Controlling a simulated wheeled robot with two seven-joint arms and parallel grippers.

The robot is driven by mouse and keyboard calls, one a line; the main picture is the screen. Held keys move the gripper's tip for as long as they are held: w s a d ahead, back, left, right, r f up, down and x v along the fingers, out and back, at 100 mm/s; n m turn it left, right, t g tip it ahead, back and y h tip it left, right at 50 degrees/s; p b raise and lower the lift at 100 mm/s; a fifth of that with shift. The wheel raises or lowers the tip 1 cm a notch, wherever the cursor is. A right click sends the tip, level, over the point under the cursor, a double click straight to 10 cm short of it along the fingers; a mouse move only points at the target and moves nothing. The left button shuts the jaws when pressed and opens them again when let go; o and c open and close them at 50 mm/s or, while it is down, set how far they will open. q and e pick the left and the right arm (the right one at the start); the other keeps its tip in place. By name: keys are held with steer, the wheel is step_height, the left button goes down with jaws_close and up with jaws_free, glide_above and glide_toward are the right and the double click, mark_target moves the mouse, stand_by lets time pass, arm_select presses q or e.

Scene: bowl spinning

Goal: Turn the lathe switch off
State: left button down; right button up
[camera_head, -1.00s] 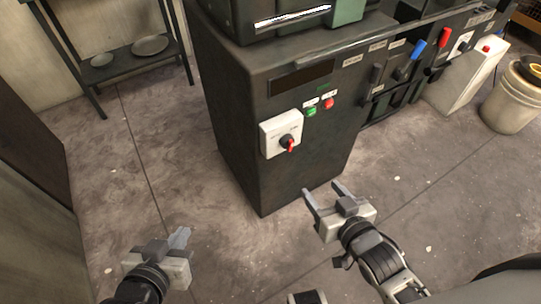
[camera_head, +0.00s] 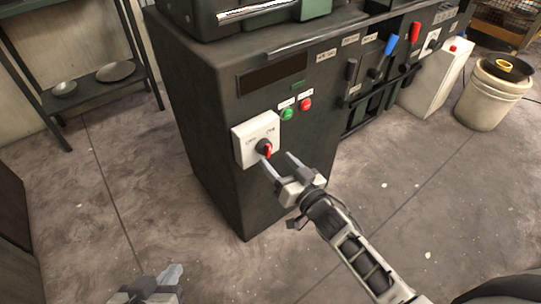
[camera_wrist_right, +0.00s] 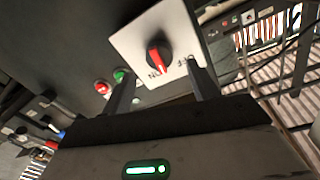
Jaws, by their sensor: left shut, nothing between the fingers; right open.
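The lathe switch is a black rotary knob with a red grip (camera_head: 265,148) on a white plate (camera_head: 243,138), on the front of the dark lathe cabinet (camera_head: 205,95). In the right wrist view the red knob (camera_wrist_right: 158,55) has its grip near the ON lettering, with OFF to the right on the white plate (camera_wrist_right: 180,22). My right gripper (camera_head: 279,164) is open and empty, its fingertips close in front of the knob; contact cannot be told. In the right wrist view its two fingers (camera_wrist_right: 160,85) reach toward the plate. My left gripper (camera_head: 172,276) is shut and empty at the bottom edge.
A green button (camera_head: 288,114) and a red button (camera_head: 306,104) sit right of the switch. Levers with blue (camera_head: 391,44) and red (camera_head: 415,31) handles stand farther right. A bucket (camera_head: 487,98) stands at the far right. The floor in front is clear.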

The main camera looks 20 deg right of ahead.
mark_target(269, 152)
steer(key=x, duration=0.4)
steer(key=shift+w+b, duration=0.2)
steer(key=shift+b, duration=0.15)
arm_select(q)
steer(key=shift+w+d+f+g, duration=0.1)
steer(key=shift+f+g, duration=0.05)
steer(key=shift+f, duration=0.3)
steer(key=shift+w+d+f+g, duration=0.1)
steer(key=shift+f+g, duration=0.05)
steer(key=shift+f, duration=0.25)
arm_select(e)
steer(key=shift+c, duration=0.3)
steer(key=c, duration=0.9)
steer(key=shift+c, duration=0.2)
